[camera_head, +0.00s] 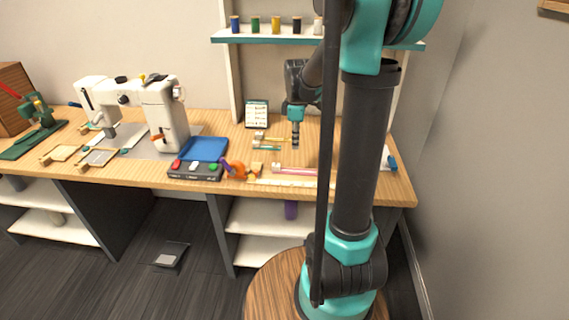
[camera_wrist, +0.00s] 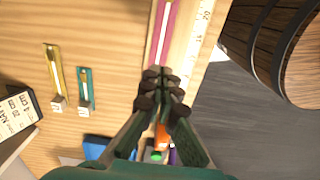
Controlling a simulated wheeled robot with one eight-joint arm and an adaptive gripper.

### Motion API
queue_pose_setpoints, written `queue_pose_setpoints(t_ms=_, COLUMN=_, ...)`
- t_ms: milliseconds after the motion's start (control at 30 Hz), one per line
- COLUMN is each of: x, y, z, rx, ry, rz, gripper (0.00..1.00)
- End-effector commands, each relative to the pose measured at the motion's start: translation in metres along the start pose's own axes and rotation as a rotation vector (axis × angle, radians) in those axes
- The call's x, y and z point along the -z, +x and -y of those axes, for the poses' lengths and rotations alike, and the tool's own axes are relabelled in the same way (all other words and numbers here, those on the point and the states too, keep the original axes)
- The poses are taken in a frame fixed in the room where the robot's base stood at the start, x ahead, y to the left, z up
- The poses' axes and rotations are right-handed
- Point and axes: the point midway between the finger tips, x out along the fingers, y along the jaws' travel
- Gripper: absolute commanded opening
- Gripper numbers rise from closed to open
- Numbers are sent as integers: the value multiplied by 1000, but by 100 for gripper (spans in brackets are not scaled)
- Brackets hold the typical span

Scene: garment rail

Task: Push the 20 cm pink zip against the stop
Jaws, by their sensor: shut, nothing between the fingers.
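The pink zip (camera_head: 297,170) lies flat near the front of the wooden table, with a pale block at its left end. In the wrist view the pink zip (camera_wrist: 158,38) runs up from behind my fingertips, alongside the ruler (camera_wrist: 193,45). My gripper (camera_head: 295,143) points down above the table, behind the zip in the head view. In the wrist view my gripper (camera_wrist: 164,84) is shut and empty, and its fingers hide the zip's near end. A small yellowish block (camera_head: 255,168), perhaps the stop, sits left of the zip. I cannot tell whether the fingers touch anything.
A yellow zip (camera_wrist: 54,75) and a teal zip (camera_wrist: 85,90) lie beside the pink one. An orange tape dispenser (camera_head: 237,170), a blue tray (camera_head: 205,148) and a sewing machine (camera_head: 160,110) stand to the left. A thread shelf (camera_head: 265,39) is behind.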

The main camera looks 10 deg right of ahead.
Motion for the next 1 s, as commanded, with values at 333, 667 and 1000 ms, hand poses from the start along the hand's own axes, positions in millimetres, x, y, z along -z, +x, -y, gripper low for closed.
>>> queue_pose_setpoints(t_ms=333, x=0, y=33, z=-3, rx=6, ry=-22, rz=2, gripper=0)
queue_pose_setpoints(t_ms=667, x=0, y=92, z=-2, rx=6, ry=-21, rz=2, gripper=0)
queue_pose_setpoints(t_ms=1000, x=35, y=100, z=-1, rx=6, ry=-23, rz=2, gripper=0)
